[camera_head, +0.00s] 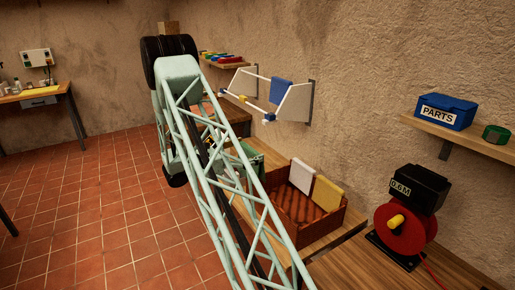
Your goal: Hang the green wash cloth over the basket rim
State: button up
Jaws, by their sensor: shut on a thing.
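The basket (319,217), a reddish-brown open box, stands on the wooden bench right of my arm. A white cloth (302,176) and a yellow cloth (326,193) hang over its far rim. A green piece (252,158), which looks like the green wash cloth, shows just left of the basket, partly hidden by my lattice arm. My gripper (236,149) is mostly hidden behind the arm and seems shut on this cloth. I cannot tell whether the cloth touches the basket.
A wall rack (258,104) with a blue cloth (281,91) is above the bench. A red reel (400,231) with a black box stands right of the basket. A shelf (465,137) holds a blue PARTS box (447,112). Bare bench (345,268) lies in front.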

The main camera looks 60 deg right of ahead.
jog(key=shift+s+d+r+g, duration=0.15)
jog(key=shift+s+d+r, duration=0.05)
jog(key=shift+s+d, duration=0.4)
jog(key=shift+s+d+r+g, duration=0.15)
jog(key=shift+s+d+r, duration=0.05)
jog(key=shift+s+d, duration=0.35)
jog(key=shift+f, duration=0.1)
jog(key=shift+w+f+b, duration=0.1)
jog(key=shift+f+b, duration=1.05)
jog(key=shift+f, duration=1.6)
jog(key=shift+f, duration=2.2)
dwell(1.8)
